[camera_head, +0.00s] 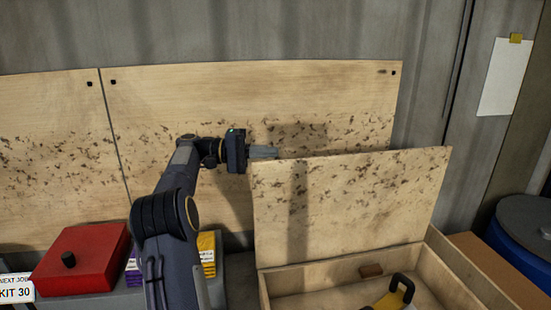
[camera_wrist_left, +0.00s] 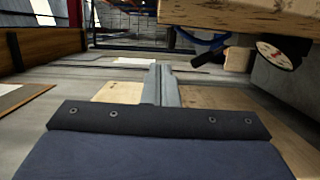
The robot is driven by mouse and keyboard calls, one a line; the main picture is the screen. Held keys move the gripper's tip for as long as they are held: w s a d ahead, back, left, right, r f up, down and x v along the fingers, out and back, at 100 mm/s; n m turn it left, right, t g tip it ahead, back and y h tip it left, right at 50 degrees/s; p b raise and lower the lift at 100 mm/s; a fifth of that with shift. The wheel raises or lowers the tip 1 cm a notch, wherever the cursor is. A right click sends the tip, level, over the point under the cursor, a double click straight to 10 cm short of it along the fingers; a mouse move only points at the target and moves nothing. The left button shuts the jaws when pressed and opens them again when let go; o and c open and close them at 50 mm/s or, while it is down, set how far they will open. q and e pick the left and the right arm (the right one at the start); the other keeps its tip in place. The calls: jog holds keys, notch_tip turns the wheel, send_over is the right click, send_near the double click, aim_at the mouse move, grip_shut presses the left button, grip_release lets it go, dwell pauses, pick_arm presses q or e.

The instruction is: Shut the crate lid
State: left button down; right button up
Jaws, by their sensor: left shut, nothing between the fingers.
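The crate lid (camera_head: 350,205) is a speckled plywood panel that stands raised, nearly upright, at the back of the open wooden crate (camera_head: 470,280). My right gripper is not in view.
Plywood boards (camera_head: 250,100) line the wall behind. A red box (camera_head: 82,260) and purple and yellow packs (camera_head: 206,250) stand left of the crate, close to my left arm. A blue drum (camera_head: 515,245) stands at the right.

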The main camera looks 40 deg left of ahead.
pick_arm(q)
jog(key=shift+s+d, duration=0.3)
jog(key=shift+d, duration=0.4)
jog(key=shift+s+d, duration=0.25)
jog(key=shift+d, duration=0.5)
jog(key=shift+s+d, duration=0.3)
jog(key=shift+d, duration=0.4)
jog(key=shift+w+d, duration=0.1)
